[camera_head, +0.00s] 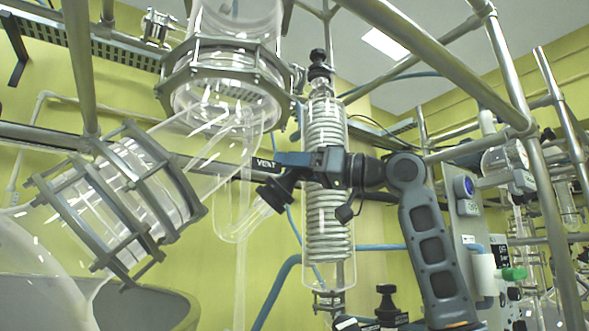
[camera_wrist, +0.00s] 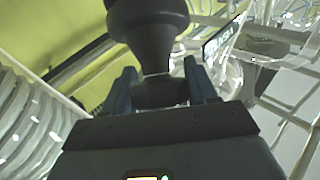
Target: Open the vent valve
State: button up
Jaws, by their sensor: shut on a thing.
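The vent valve has a black knob (camera_head: 272,196) on a slanted glass side arm, beside a dark tag reading VENT (camera_head: 266,165). My gripper (camera_head: 281,172) reaches it from the right and is shut on the knob. In the wrist view, the black knob (camera_wrist: 150,22) stands between the two blue fingers of my gripper (camera_wrist: 160,85), its wide end past the fingertips. The tag (camera_wrist: 222,40) shows to its right, seen edge-on. My fingers and gripper body hide part of the knob, so its turn cannot be told.
A coiled glass condenser (camera_head: 326,235) stands just behind my gripper. A clamped glass flange (camera_head: 225,80) hangs above, and another clamped glass joint (camera_head: 120,205) lies to the left. Metal frame bars (camera_head: 440,55) cross at the upper right. Blue hoses (camera_head: 275,295) run below.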

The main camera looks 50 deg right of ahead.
jog(key=n+g+y, duration=0.1)
jog(key=n+y, duration=0.1)
jog(key=n, duration=0.1)
jog(key=n+g+y, duration=0.4)
jog(key=n, duration=0.1)
jog(key=shift+s+a+n+y, duration=0.15)
jog(key=shift+a+n+y, duration=0.15)
jog(key=n+g+y, duration=0.1)
jog(key=n, duration=0.1)
jog(key=n+g+y+p, duration=0.1)
jog(key=n+g, duration=0.1)
jog(key=shift+s+a+n+g, duration=0.15)
jog(key=shift+n+g, duration=0.15)
jog(key=shift+s+f+n+g+p, duration=0.15)
jog(key=shift+n+g+p, duration=0.6)
jog(key=shift+n+g, duration=0.6)
jog(key=o, duration=1)
jog(key=shift+c, duration=0.2)
